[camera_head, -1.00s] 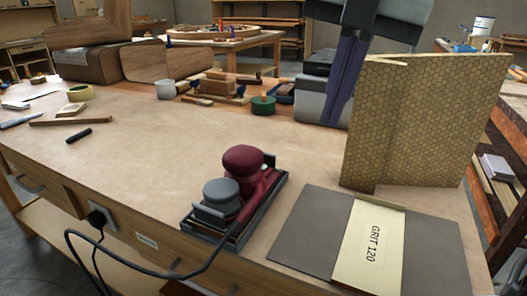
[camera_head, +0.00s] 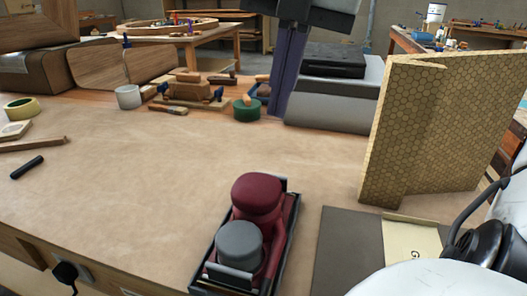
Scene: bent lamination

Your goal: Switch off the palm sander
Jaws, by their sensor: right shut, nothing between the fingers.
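The palm sander (camera_head: 257,205) stands on the workbench at the lower middle, in a dark tray (camera_head: 290,222). It has a dark red rounded grip behind and a grey round cap (camera_head: 239,242) in front. I cannot make out its switch or tell whether it is running. My right gripper (camera_head: 480,242), black on a white arm, is at the lower right edge, well right of the sander and apart from it. It is shut and empty; its fingertips are hard to make out. My left gripper is out of view.
A honeycomb-patterned panel (camera_head: 430,135) stands upright at the right. A dark sheet with a pale label (camera_head: 410,240) lies below it, partly covered by my arm. A machine with a purple upright (camera_head: 289,72) and clamps are at the back.

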